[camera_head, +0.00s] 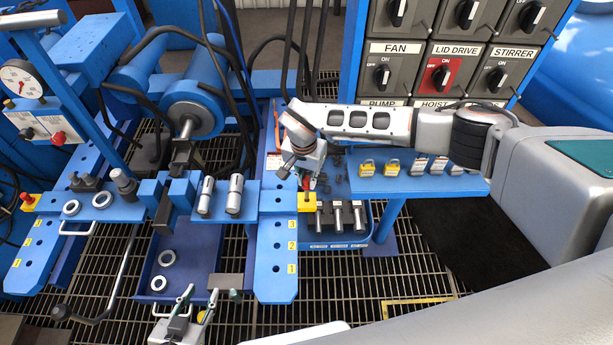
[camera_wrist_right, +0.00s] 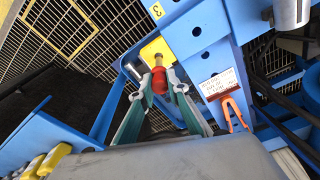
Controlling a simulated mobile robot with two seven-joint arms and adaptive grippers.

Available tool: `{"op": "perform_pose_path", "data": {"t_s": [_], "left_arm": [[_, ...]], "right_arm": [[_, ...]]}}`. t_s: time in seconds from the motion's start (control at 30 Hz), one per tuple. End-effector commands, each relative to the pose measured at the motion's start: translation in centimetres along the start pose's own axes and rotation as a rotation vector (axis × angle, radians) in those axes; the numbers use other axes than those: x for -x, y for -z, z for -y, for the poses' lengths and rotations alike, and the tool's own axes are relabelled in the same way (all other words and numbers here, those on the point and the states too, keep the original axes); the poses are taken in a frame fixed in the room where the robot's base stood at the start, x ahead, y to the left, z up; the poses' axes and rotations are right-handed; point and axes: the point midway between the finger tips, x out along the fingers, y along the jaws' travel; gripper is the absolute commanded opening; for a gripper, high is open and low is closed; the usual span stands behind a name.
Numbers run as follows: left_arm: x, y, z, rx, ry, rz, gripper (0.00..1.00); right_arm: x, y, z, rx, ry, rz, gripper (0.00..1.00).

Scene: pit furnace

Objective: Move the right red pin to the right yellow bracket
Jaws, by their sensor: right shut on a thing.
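The right red pin (camera_wrist_right: 159,84) is between the green fingers of my right gripper (camera_wrist_right: 160,92), which is shut on it. The pin also shows in the head view (camera_head: 306,183), below the gripper (camera_head: 305,174). Its narrow brownish end overlaps the right yellow bracket (camera_wrist_right: 152,47) in the wrist view. The bracket (camera_head: 308,203) sits at the blue right rail's edge, near the number 3. I cannot tell whether the pin is inside the bracket or just above it. My left gripper (camera_head: 200,296) is low in the head view, its green fingers apart, with nothing seen between them.
Another red pin (camera_head: 26,197) stands at a yellow bracket on the left blue rail. The blue shelf (camera_head: 440,184) at right carries several padlocks. An orange hook (camera_wrist_right: 234,110) and a white tag hang near the right gripper.

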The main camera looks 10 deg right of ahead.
Motion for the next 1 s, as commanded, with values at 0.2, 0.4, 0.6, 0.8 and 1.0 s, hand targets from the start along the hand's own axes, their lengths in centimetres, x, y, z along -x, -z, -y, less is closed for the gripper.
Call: {"op": "perform_pose_path", "data": {"t_s": [0.2, 0.4, 0.6, 0.8, 1.0], "left_arm": [[-0.5, -1.0, 0.0, -0.010, 0.002, 0.007, 0.35], [-1.0, -1.3, 0.2, -0.019, 0.007, 0.006, 0.35], [-1.2, -1.3, 0.5, -0.025, 0.012, 0.000, 0.35], [-1.4, -1.3, 0.7, -0.030, 0.016, -0.003, 0.35], [-1.7, -1.5, 0.8, -0.034, 0.019, -0.001, 0.35]], "right_arm": [[-1.7, -0.3, -0.1, -0.001, -0.002, 0.004, 0.00], [-3.0, -0.5, -0.1, -0.001, -0.002, 0.003, 0.00], [-4.1, -0.5, -0.1, 0.000, -0.002, 0.001, 0.00], [-5.2, -0.7, 0.0, 0.000, -0.002, 0.002, 0.00], [-5.9, -0.7, 0.0, -0.001, 0.000, 0.000, 0.00]]}}
